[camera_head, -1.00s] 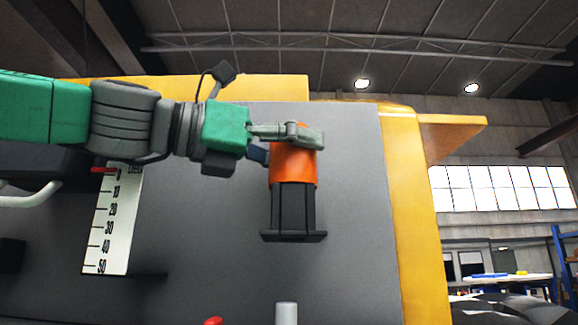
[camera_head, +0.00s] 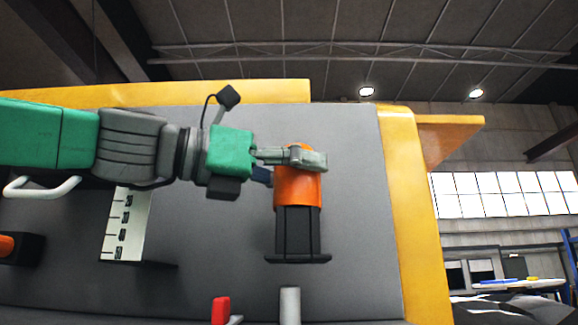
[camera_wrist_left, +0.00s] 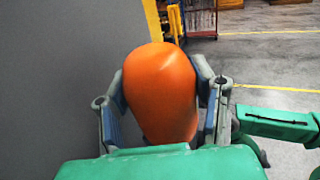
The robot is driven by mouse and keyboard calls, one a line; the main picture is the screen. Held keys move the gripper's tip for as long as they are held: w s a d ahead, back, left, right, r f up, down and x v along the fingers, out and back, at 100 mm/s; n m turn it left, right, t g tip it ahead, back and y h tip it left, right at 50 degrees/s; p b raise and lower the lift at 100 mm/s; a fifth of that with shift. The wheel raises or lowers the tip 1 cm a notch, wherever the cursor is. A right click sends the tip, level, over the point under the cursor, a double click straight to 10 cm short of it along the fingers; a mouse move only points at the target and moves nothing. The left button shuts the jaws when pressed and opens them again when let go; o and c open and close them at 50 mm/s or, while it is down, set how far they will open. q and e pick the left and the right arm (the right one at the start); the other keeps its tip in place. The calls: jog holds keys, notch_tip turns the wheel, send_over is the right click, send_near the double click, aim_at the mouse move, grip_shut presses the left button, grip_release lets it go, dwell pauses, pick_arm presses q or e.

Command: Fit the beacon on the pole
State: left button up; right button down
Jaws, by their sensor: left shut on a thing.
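The beacon (camera_head: 297,188) has an orange body over a black base with a wide bottom flange. My left gripper (camera_head: 307,158) comes in from the left and is shut on the orange body, holding the beacon upright in the air. In the left wrist view its fingers (camera_wrist_left: 163,108) lie on both sides of the orange body; the black base is hidden there. The pole, a short light grey cylinder (camera_head: 290,306), stands at the bottom edge of the head view. It is below the beacon and slightly left of its middle, with a gap between. My right gripper is out of view.
A grey panel (camera_head: 350,220) with a yellow frame (camera_head: 412,220) lies behind the beacon. A red-ended part (camera_head: 220,310) stands left of the pole. A white scale (camera_head: 125,225) and an orange-ended black part (camera_head: 20,247) are further left.

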aim_at(300, 193)
pick_arm(q)
jog(key=shift+w+d+f, duration=0.15)
jog(key=shift+d+f, duration=0.1)
jog(key=shift+f, duration=0.4)
jog(key=shift+a, duration=1.4)
jog(key=shift+d, duration=0.65)
jog(key=shift+s+d, duration=0.2)
jog(key=shift+d, duration=0.75)
jog(key=shift+a, duration=0.85)
jog(key=shift+d, duration=0.85)
jog(key=shift+a+p, duration=0.3)
jog(key=shift+a, duration=0.95)
jog(key=shift+d, duration=0.8)
jog(key=shift+a, duration=0.55)
jog(key=shift+a+f, duration=0.15)
jog(key=shift+f, duration=0.05)
jog(key=shift+d+f+b, duration=0.3)
jog(key=shift+d+f, duration=0.3)
jog(key=shift+f, duration=0.05)
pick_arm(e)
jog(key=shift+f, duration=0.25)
